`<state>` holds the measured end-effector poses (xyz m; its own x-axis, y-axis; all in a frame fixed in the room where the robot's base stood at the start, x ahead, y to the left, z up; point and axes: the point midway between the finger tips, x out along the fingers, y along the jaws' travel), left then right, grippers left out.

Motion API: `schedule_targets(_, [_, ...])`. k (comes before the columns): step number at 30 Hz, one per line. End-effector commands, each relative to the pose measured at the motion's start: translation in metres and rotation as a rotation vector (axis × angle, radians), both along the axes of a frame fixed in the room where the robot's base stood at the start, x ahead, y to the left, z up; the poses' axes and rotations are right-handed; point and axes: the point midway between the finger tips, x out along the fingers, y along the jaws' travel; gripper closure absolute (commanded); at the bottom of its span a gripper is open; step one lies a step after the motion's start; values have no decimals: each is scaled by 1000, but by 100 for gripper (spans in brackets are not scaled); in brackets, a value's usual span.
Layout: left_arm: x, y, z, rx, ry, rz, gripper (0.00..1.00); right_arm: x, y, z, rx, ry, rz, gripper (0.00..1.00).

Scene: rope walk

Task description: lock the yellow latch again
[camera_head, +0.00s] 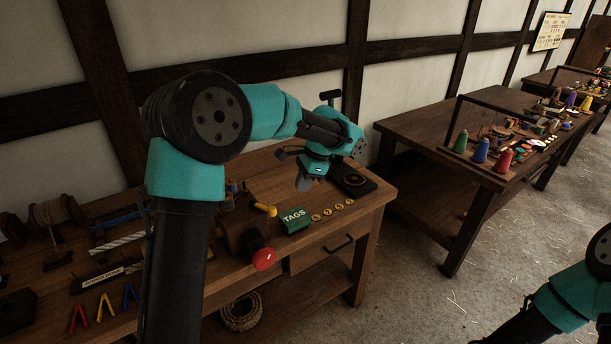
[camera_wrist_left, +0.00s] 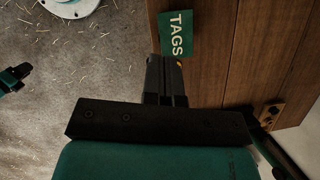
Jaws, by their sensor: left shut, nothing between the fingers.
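The yellow latch (camera_head: 265,209) shows as a small yellow handle beside the top of a dark wooden block on the workbench, left of the green TAGS box (camera_head: 294,219). I cannot tell its exact lock position. My left gripper (camera_head: 304,184) is shut and empty, pointing down above the bench, behind and to the right of the latch and apart from it. In the left wrist view its closed fingers (camera_wrist_left: 166,62) show just below the TAGS box (camera_wrist_left: 176,33); the latch is not clearly seen there.
A red round knob (camera_head: 264,259) sticks out at the bench front. Several yellow discs (camera_head: 333,210) lie right of the TAGS box, with a dark square pad (camera_head: 352,181) behind. Coloured hooks (camera_head: 104,307) and rope spools (camera_head: 52,215) stand at left. A second table (camera_head: 440,131) stands beyond a gap.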

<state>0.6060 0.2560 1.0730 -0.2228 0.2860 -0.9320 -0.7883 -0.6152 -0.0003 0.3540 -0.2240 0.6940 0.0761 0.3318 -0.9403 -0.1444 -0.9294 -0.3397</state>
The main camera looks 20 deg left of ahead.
Motion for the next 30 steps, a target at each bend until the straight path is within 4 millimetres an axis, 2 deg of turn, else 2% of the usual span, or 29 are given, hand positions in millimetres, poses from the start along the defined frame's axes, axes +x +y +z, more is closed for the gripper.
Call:
schedule_targets(9, [-13, 16, -52, 1, 4, 1, 100, 0, 0, 0, 0, 0, 0, 57])
schedule_targets(18, [-34, 44, -49, -2, -1, 0, 100, 0, 0, 0, 0, 0, 0, 57])
schedule_targets(30, [-36, 46, -50, -2, -1, -1, 100, 0, 0, 0, 0, 0, 0, 57])
